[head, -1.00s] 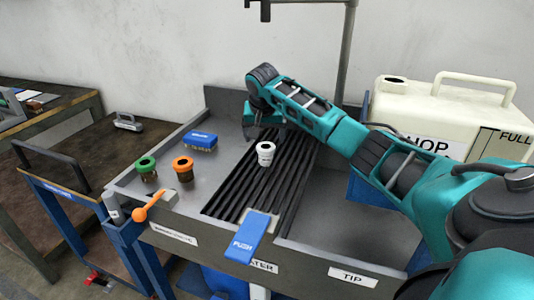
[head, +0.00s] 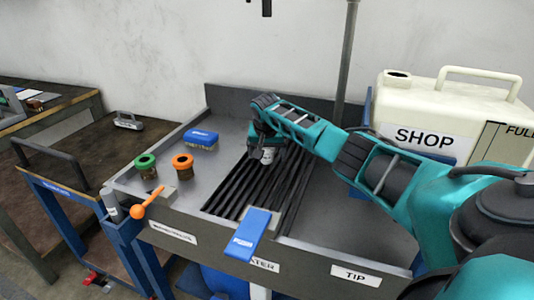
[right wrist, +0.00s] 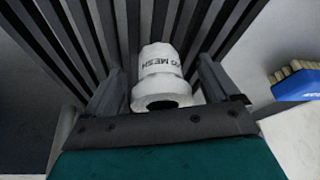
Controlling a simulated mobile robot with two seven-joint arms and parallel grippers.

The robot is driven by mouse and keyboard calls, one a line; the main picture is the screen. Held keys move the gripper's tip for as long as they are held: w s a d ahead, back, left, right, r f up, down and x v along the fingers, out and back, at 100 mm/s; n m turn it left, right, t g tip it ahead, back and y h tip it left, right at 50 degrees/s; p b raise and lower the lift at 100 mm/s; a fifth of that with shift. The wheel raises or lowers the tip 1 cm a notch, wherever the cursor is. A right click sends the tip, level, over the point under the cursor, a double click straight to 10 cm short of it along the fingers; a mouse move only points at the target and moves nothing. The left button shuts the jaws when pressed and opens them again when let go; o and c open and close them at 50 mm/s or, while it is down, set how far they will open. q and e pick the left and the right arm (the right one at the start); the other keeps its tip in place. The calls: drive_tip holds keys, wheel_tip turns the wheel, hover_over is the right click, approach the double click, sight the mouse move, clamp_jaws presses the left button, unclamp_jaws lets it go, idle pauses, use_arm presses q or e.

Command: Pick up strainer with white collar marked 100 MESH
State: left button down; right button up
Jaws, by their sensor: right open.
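The strainer with the white collar (right wrist: 160,68) stands on the black slats, and the word MESH shows on its collar in the right wrist view. In the head view the strainer (head: 267,156) is mostly hidden behind my right gripper (head: 266,146). My right gripper (right wrist: 160,95) is open, with one finger on each side of the white collar. I cannot tell whether the fingers touch it. My left gripper is not in view.
A green-collared strainer (head: 146,166) and an orange-collared one (head: 183,166) stand on the sink's left ledge. A blue brush (head: 201,139) lies behind them. A blue PUSH lever (head: 248,233) is at the front. A white SHOP jug (head: 430,115) stands at the right.

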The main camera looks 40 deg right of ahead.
drive_tip(key=shift+c, duration=0.5)
drive_tip(key=c, duration=1.1)
drive_tip(key=shift+o, duration=0.2)
drive_tip(key=shift+r, duration=0.15)
